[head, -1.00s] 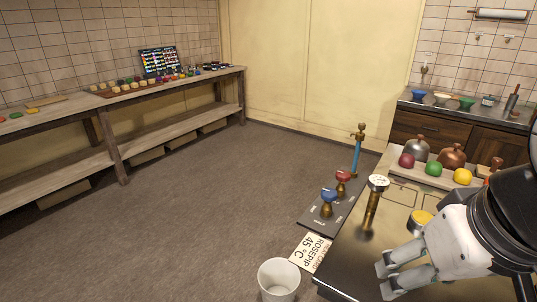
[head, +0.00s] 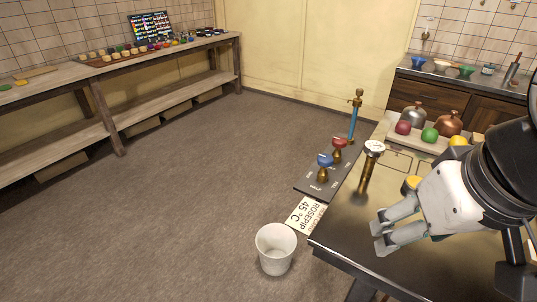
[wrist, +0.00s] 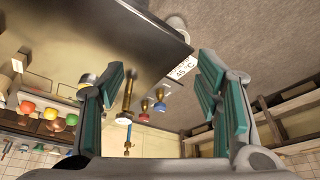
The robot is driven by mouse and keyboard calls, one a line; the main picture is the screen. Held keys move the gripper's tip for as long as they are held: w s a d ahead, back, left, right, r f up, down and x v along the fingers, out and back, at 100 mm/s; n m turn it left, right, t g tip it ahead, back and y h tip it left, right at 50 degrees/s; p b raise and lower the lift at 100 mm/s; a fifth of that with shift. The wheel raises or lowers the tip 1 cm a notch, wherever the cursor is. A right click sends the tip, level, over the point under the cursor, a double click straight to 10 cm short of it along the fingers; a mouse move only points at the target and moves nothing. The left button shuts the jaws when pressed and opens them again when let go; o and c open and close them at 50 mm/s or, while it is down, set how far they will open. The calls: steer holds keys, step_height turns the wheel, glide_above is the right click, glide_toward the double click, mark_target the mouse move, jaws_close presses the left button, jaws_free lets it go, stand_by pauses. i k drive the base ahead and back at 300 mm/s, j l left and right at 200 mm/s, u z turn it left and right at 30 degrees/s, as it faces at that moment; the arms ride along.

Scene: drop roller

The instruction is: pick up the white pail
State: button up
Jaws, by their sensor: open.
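The white pail (head: 275,251) stands upright on the grey floor beside the near left corner of the metal-topped table. It looks empty. In the wrist view a pale rounded part of the pail (wrist: 177,22) shows at the top, partly hidden by the table edge. My gripper (head: 379,235) is above the table top, to the right of the pail and apart from it. In the wrist view the two teal-padded fingers of my gripper (wrist: 160,88) are spread wide with nothing between them.
The metal table (head: 345,235) lies between my gripper and the pail. A brass post with a gauge (head: 370,165), red and blue taps (head: 331,155) and a rosepip 45 °C sign (head: 306,214) are close by. Floor left of the pail is clear.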

mark_target(276, 243)
steer(key=z, duration=1.15)
steer(key=j+z, duration=0.25)
steer(key=z, duration=0.25)
steer(key=j+z, duration=0.25)
steer(key=z, duration=0.25)
steer(key=j+z, duration=0.2)
steer(key=z, duration=0.3)
steer(key=k+j+z, duration=0.15)
steer(key=z, duration=0.35)
steer(key=k+j+z, duration=0.25)
steer(key=z, duration=0.2)
steer(key=k+j+z, duration=0.1)
steer(key=k+z, duration=0.3)
steer(key=k+j+u, duration=0.3)
steer(key=k, duration=0.25)
steer(key=k+u, duration=0.15)
steer(key=u, duration=0.35)
steer(key=k+u, duration=0.15)
steer(key=u, duration=0.35)
steer(key=k+j+u, duration=0.1)
steer(key=u, duration=0.35)
steer(key=k+u, duration=0.1)
steer(key=u, duration=0.3)
steer(key=k+j+u, duration=0.1)
steer(key=u, duration=0.3)
steer(key=k+u, duration=0.1)
steer(key=u, duration=0.3)
steer(key=j+u, duration=0.2)
steer(key=u, duration=0.15)
steer(key=k, duration=0.05)
